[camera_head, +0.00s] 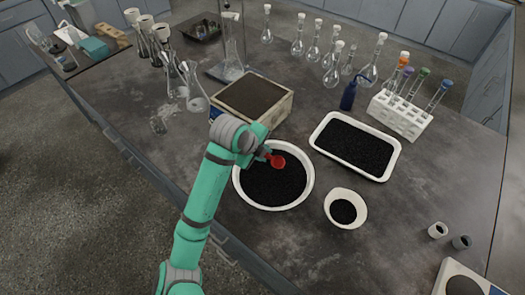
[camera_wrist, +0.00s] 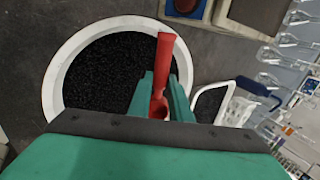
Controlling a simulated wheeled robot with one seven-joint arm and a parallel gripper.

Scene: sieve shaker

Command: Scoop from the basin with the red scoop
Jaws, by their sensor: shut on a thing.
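The white round basin (camera_head: 238,191) is filled with black granules and stands on the dark bench. It also shows in the wrist view (camera_wrist: 55,85). My gripper (camera_head: 266,154) is over the upper part of the basin and shut on the red scoop (camera_head: 277,161). In the wrist view, my gripper's two fingers (camera_wrist: 161,98) hold the scoop (camera_wrist: 166,50) between them. The scoop appears to be over the basin; whether it touches the granules I cannot tell. I cannot see whether the scoop holds any granules.
A rectangular white tray (camera_head: 394,158) of black granules lies right of the basin. A small white bowl (camera_head: 359,204) is at lower right. A square box-like device (camera_head: 284,104) stands just behind. A blue bottle (camera_head: 348,97), a tube rack (camera_head: 410,119) and several flasks stand farther back.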

